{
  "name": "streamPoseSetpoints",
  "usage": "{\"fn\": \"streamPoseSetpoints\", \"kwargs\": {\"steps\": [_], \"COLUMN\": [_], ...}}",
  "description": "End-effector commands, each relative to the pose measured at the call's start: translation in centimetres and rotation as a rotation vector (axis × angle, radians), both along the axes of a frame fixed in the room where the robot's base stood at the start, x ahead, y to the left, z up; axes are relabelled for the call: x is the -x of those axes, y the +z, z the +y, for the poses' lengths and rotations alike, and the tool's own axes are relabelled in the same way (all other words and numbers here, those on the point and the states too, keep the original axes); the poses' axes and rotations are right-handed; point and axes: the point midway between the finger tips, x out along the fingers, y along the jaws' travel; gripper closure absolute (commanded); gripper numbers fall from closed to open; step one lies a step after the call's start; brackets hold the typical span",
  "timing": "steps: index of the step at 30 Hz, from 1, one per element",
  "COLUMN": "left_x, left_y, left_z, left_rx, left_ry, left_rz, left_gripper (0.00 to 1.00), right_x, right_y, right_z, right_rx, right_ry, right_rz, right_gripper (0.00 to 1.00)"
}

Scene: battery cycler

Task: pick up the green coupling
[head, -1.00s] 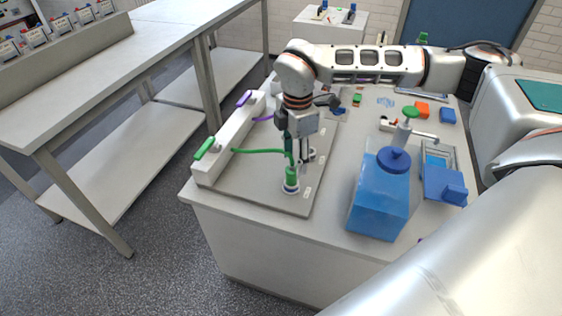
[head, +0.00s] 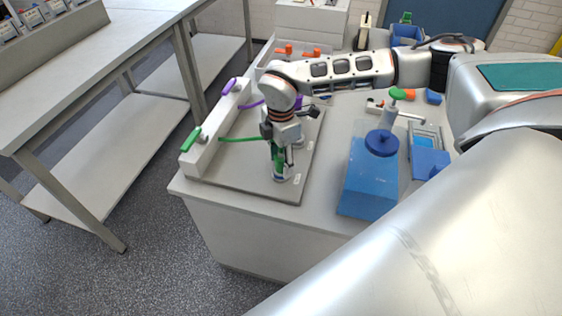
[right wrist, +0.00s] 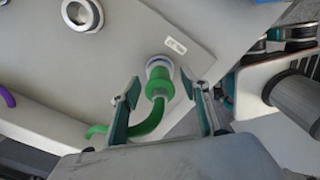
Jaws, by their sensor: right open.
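The green coupling (right wrist: 158,84) sits on a round metal-ringed port of the grey plate, with a green hose (right wrist: 150,122) curving from its end. In the head view the coupling (head: 279,163) stands upright near the plate's front corner and the hose (head: 240,139) runs left to the white manifold block (head: 207,143). My right gripper (right wrist: 167,88) is open, with one finger on each side of the coupling and a gap visible on both sides. In the head view my right gripper (head: 279,148) is above the coupling and partly hides it. My left gripper is out of view.
A purple hose (right wrist: 7,97) and another empty metal port (right wrist: 82,14) are near the coupling. A grey workbench (head: 90,60) stands at left.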

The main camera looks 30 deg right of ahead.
Motion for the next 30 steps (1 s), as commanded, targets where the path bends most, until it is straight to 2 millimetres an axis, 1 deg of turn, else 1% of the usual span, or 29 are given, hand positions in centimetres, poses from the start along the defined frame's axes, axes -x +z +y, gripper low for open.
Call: {"fn": "streamPoseSetpoints", "kwargs": {"steps": [2,3,5,6,8,9,17,22,26,28,30], "left_x": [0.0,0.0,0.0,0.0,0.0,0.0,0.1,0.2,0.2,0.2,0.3], "left_y": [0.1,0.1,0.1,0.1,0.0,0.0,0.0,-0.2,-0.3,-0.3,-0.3], "left_z": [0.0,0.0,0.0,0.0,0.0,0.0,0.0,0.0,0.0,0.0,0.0], "left_rx": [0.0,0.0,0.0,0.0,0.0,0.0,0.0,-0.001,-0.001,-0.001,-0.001], "left_ry": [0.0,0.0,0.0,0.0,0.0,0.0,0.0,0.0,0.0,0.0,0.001], "left_rz": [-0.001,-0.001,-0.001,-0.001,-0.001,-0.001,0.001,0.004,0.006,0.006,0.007], "left_gripper": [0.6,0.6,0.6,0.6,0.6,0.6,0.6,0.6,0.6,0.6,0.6], "right_x": [0.0,0.0,0.0,0.0,0.0,0.0,0.0,-0.1,-0.1,-0.1,-0.2], "right_y": [0.0,0.0,0.0,0.0,0.0,0.0,0.1,0.8,2.3,3.4,4.9], "right_z": [0.0,0.0,0.0,0.0,0.0,0.0,0.0,0.0,0.0,0.0,0.1], "right_rx": [0.0,0.0,0.0,0.0,0.0,0.0,-0.001,-0.001,-0.002,-0.002,-0.002], "right_ry": [0.0,0.0,0.0,0.0,0.0,0.001,0.001,0.0,0.002,0.001,0.001], "right_rz": [0.0,0.0,0.0,0.0,0.0,0.0,-0.001,-0.002,-0.005,-0.004,-0.006], "right_gripper": [0.55,0.57,0.73,0.83,0.99,1.0,1.0,1.0,1.0,1.0,1.0]}}
